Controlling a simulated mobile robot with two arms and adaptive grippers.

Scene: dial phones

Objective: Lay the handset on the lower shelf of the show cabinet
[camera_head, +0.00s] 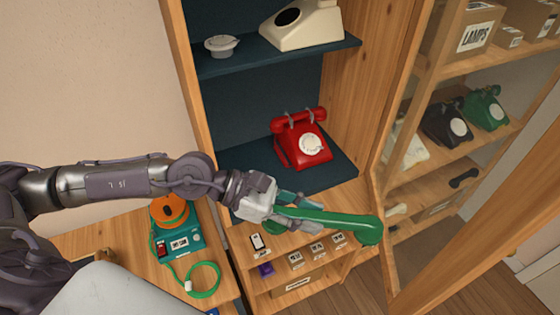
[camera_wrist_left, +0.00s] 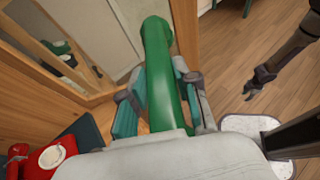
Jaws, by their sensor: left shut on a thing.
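My left gripper (camera_head: 298,215) is shut on a green handset (camera_head: 340,222). It holds the handset out in front of the show cabinet, lower than the red phone in the picture. In the left wrist view the handset (camera_wrist_left: 163,75) runs between the two fingers, its far end beyond them. The lower shelf (camera_head: 240,158) is dark blue, and a red dial phone (camera_head: 302,145) stands on it with its own handset on top. Bare shelf shows left of that phone. My right gripper (camera_wrist_left: 262,85) shows only in the left wrist view, apart from the handset; its jaw state is unclear.
The upper shelf (camera_head: 240,65) holds a cream phone (camera_head: 303,25) and a small pale dial (camera_head: 221,45). A framed glazed door (camera_head: 385,140) stands at right, with several phones beyond it. A teal device (camera_head: 180,243) with a green cord sits at lower left.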

